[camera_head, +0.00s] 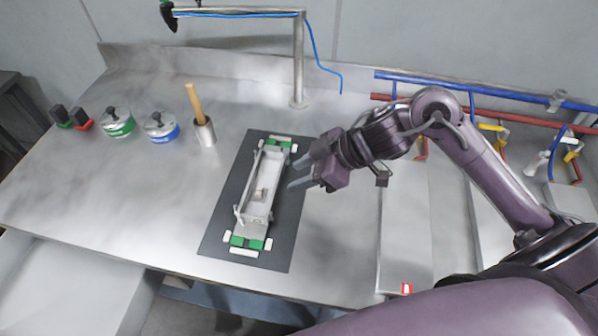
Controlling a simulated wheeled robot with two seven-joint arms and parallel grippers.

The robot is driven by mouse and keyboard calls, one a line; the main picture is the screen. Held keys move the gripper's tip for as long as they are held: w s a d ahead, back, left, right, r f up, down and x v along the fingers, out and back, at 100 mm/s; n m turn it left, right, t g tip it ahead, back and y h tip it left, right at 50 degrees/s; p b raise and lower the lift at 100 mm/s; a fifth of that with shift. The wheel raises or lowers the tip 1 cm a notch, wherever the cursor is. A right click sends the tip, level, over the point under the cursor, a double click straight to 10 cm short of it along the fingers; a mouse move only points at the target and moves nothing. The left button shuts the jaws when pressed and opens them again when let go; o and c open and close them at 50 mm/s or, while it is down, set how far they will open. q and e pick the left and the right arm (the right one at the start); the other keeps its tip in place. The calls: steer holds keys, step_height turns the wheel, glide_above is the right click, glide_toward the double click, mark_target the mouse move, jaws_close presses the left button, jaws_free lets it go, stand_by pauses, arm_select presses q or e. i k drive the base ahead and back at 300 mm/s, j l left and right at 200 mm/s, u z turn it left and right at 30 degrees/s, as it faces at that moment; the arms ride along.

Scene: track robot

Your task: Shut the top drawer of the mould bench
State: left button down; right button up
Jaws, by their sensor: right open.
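The mould bench (330,235) is a grey metal worktop. At the lower left, a pale drawer (65,292) just below the worktop stands pulled out past the front edge; its inside looks empty, and its front is cut off by the picture's edge. My right gripper (296,174) is open and empty, fingers pointing left, above the worktop beside a long grey mould (258,188). It is well away from the drawer, up and to the right. My left gripper is out of view.
The mould sits on a dark mat (291,225) with green and white blocks. Two lidded pots (118,122) (161,127) and a cup with a wooden handle (204,132) stand left. A metal post (299,65) rises at the back. Red and blue pipes (470,88) run right. The front-left worktop is clear.

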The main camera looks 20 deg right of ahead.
mark_target(57, 296)
steer(key=k, duration=1.5)
